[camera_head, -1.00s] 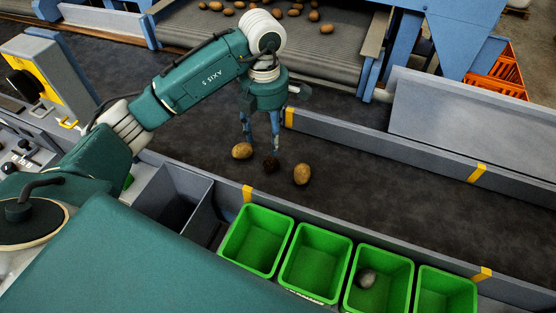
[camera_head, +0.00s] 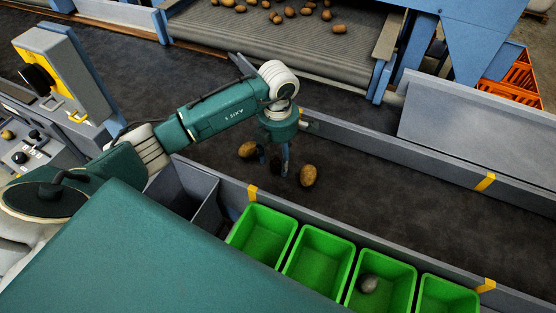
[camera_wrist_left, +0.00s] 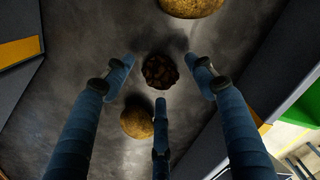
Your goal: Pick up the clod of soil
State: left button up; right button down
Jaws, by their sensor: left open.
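The clod of soil, a dark brown crumbly lump, lies on the dark belt. In the left wrist view the clod (camera_wrist_left: 160,71) shows between the fingertips, with two fingers to its sides and one below it. My left gripper (camera_head: 274,166) is open and points down over the clod, with its fingers around it in the head view, where the clod is mostly hidden. Whether any finger touches it I cannot tell. One potato (camera_head: 247,149) lies to its left and another potato (camera_head: 308,175) to its right. My right gripper is not in view.
Several green bins (camera_head: 318,262) line the belt's near side; one holds a grey stone (camera_head: 368,283). A grey bin (camera_head: 190,190) stands left of them. Low grey side walls (camera_head: 400,165) edge the belt. The belt to the right is clear. More potatoes lie on the far conveyor.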

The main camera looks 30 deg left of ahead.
pick_arm(q)
jog(key=shift+f, duration=0.9)
jog(key=shift+c, duration=0.3)
jog(key=c, duration=1.2)
jog(key=shift+r, duration=0.15)
jog(key=shift+w+r, duration=0.1)
jog(key=shift+r, duration=0.5)
notch_tip(320, 180, up, 12)
jog(key=b, duration=0.3)
notch_tip(320, 180, up, 6)
jog(key=r, duration=0.1)
send_over(278, 160)
jog(key=shift+f, duration=0.25)
